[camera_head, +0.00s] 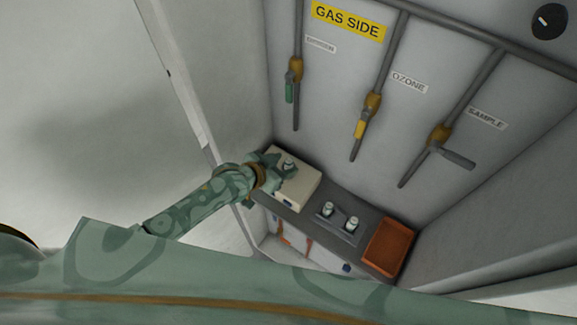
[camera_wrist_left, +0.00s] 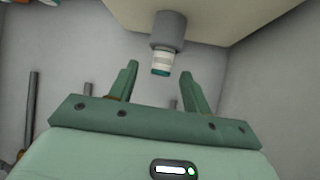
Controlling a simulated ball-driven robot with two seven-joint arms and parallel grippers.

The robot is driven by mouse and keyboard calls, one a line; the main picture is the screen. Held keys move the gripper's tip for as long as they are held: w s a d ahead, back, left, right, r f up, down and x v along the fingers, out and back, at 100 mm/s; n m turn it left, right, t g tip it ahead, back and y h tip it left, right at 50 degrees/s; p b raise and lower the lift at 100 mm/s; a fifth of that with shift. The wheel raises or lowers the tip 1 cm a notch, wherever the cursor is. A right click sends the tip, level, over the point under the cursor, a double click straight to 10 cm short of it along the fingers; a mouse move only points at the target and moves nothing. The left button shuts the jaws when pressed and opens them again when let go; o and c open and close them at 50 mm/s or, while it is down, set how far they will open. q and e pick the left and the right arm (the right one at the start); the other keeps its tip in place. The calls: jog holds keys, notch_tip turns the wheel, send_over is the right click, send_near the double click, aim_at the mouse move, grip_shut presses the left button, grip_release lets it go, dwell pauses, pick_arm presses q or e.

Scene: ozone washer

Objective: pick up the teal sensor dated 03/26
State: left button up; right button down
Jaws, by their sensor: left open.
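A small white sensor with a teal end (camera_wrist_left: 160,70) sits in a grey round holder (camera_wrist_left: 168,30) on a beige box in the left wrist view. Its date cannot be read. In the head view a small pale item (camera_head: 288,164) on top of the beige box (camera_head: 302,190) appears to be this sensor. My left gripper (camera_head: 284,174) is over that box. In the left wrist view my left gripper (camera_wrist_left: 158,65) is open, its fingertips on either side of the sensor's end in the picture, with visible gaps. My right gripper is not in view.
Two more white sensors, one (camera_head: 327,209) and another (camera_head: 351,223), stand on a grey tray right of the box. An orange bin (camera_head: 388,247) is further right. Pipes with valves, such as the yellow-handled ozone valve (camera_head: 361,128), run along the back wall.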

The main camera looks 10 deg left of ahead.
aim_at(289, 160)
pick_arm(q)
jog(key=x, duration=0.3)
jog(key=shift+w+f+b, duration=0.2)
jog(key=shift+b, duration=0.1)
jog(key=shift+s+r, duration=0.1)
jog(key=c, duration=0.3)
grip_shut()
